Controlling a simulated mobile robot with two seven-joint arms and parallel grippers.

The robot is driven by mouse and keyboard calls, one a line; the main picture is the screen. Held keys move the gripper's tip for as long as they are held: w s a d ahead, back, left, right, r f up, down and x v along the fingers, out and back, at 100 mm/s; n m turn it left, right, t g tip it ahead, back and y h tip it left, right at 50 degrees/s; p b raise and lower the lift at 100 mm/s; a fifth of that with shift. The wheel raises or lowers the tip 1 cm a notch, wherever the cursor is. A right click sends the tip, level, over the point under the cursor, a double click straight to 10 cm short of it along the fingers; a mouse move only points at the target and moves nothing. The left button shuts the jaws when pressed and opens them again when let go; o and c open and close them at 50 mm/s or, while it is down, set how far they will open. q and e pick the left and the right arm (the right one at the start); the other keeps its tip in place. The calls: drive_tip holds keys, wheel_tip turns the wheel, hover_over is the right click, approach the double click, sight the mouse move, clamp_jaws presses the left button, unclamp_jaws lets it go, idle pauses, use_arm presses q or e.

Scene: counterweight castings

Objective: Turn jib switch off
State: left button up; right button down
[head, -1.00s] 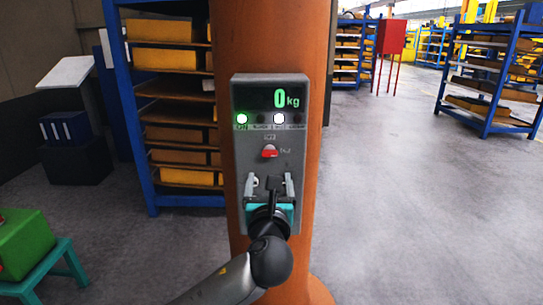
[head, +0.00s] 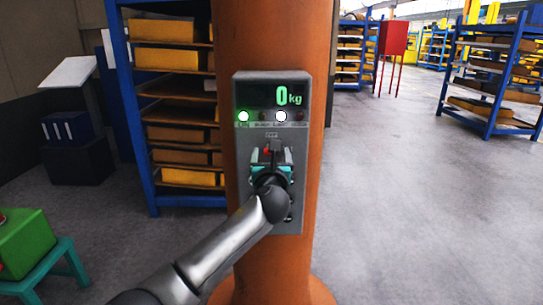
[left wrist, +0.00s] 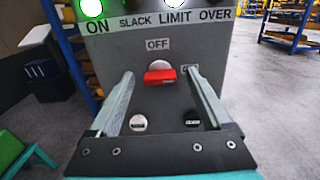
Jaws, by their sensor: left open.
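The jib switch, a small red handle (left wrist: 160,76), sits on the grey control box (head: 243,200) on the orange column. It lies roughly level under an OFF label (left wrist: 158,44); a second label to its right is partly covered by a finger. In the head view only a bit of the red handle (head: 266,151) shows. My left gripper (head: 268,152) is open in front of the box. In the left wrist view its two fingers (left wrist: 158,75) stand either side of the handle, with gaps visible. My right gripper is not in view.
The box's display (head: 288,97) reads 0 kg. The green ON lamp (head: 243,116) and the white LIMIT lamp (head: 281,116) are lit. Two round fittings (left wrist: 138,122) sit below the switch. A blue shelf rack (head: 130,110) stands left behind the column (head: 228,50).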

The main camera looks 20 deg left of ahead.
use_arm(q)
drive_tip(key=shift+w, duration=0.1)
clamp_jaws()
idle(0.8)
